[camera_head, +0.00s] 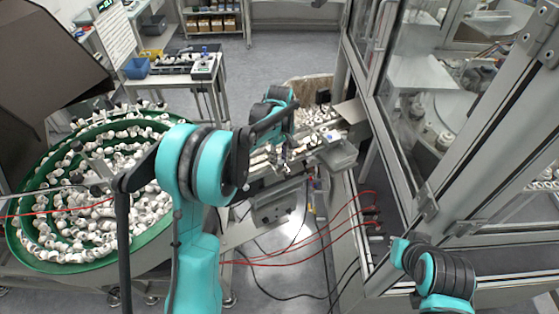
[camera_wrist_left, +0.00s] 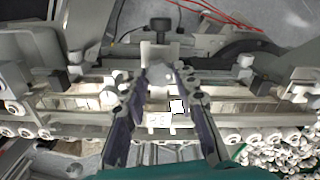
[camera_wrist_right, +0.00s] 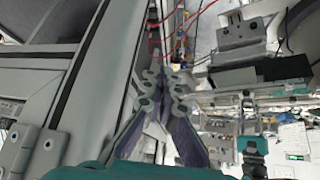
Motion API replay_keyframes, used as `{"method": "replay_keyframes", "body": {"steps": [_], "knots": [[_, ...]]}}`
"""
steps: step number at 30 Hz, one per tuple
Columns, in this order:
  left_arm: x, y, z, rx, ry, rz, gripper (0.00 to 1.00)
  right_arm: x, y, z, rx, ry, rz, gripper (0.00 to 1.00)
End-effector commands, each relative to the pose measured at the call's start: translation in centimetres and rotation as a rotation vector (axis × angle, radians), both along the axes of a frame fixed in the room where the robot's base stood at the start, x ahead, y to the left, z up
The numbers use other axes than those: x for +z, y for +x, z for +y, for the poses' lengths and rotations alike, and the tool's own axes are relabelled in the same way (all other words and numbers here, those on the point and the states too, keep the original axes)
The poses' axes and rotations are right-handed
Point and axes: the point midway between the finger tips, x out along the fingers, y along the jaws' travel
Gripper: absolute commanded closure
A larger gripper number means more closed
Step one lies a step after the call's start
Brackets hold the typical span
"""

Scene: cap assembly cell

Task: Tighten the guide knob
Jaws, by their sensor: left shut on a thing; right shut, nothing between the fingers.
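My left gripper (camera_head: 284,158) reaches down over the guide rail of the feeding line, beyond the green bowl. In the left wrist view my left gripper (camera_wrist_left: 161,75) has its fingertips close around a pale grey rounded part, which looks like the guide knob (camera_wrist_left: 159,79). The fingers partly hide it, so its turn angle cannot be told. The guide rail (camera_wrist_left: 90,118) runs across below it. My right gripper (camera_wrist_right: 165,76) is shut and empty in the right wrist view, apart from the rail. In the head view only part of my right arm shows.
A green bowl feeder (camera_head: 120,262) full of white caps stands at left. A glass-walled metal frame (camera_head: 410,150) stands close on the right. Red hoses (camera_head: 320,232) hang below the rail.

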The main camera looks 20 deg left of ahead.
Motion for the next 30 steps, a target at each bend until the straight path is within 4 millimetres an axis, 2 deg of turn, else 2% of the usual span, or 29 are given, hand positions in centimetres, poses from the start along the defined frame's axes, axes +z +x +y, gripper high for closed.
{"method": "replay_keyframes", "body": {"steps": [12, 30], "knots": [[-0.1, 0.2, 0.0, -0.395, 0.001, -0.002, 1.0, -1.7, 0.0, 0.0, 0.0, 0.0, 0.0, 1.0], [0.0, 0.2, -0.2, -0.912, 0.002, -0.002, 1.0, -3.0, 0.0, 0.0, 0.0, 0.0, 0.0, 1.0]]}}
